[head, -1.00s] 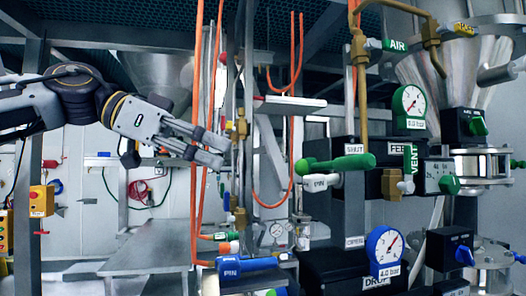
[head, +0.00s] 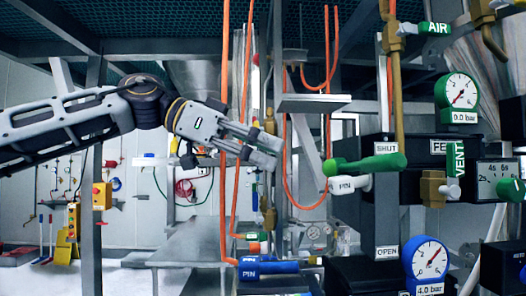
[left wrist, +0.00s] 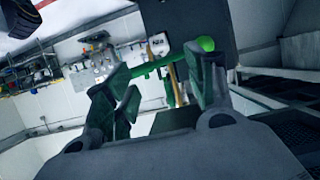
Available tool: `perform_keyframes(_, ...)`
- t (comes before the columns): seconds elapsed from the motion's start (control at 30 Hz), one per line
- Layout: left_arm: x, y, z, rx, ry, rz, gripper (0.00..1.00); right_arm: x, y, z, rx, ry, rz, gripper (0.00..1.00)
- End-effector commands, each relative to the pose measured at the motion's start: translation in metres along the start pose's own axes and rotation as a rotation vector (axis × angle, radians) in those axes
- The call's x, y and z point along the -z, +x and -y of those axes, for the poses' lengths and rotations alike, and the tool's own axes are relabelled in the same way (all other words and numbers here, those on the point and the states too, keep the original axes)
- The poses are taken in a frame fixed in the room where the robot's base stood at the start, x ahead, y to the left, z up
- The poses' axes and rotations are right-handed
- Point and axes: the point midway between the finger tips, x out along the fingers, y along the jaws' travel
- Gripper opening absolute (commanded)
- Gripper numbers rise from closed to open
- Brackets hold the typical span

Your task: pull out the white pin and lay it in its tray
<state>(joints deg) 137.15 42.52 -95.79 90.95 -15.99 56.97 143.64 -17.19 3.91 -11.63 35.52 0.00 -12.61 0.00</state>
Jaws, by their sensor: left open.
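The white pin (head: 348,184), marked PIN, sticks out to the left from the dark panel, just below a green handle (head: 370,164). My left gripper (head: 270,152) is open and empty. In the head view its fingers point right toward the pin, with a gap between them and it. In the left wrist view, the open fingers (left wrist: 163,88) frame a green bar ending in a green ball (left wrist: 206,44). My right gripper is out of view.
Orange hoses (head: 225,180) and upright pipes hang around my left gripper. A blue pin (head: 268,267) is lower down. Pressure gauges (head: 460,90) and a green VENT valve (head: 455,160) crowd the right. A grey bench (head: 195,250) stands below, left of the panel.

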Motion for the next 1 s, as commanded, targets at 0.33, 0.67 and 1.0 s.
perform_keyframes(0.33,0.000,0.025,-0.001,-0.002,0.000,0.002,0.55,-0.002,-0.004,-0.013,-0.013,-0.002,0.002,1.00)
perform_keyframes(0.67,0.000,0.065,-0.001,-0.002,-0.001,0.002,0.55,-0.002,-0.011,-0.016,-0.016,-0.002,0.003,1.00)
perform_keyframes(1.0,0.000,0.105,0.000,-0.002,0.000,0.003,0.55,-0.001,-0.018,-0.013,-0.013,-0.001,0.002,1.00)
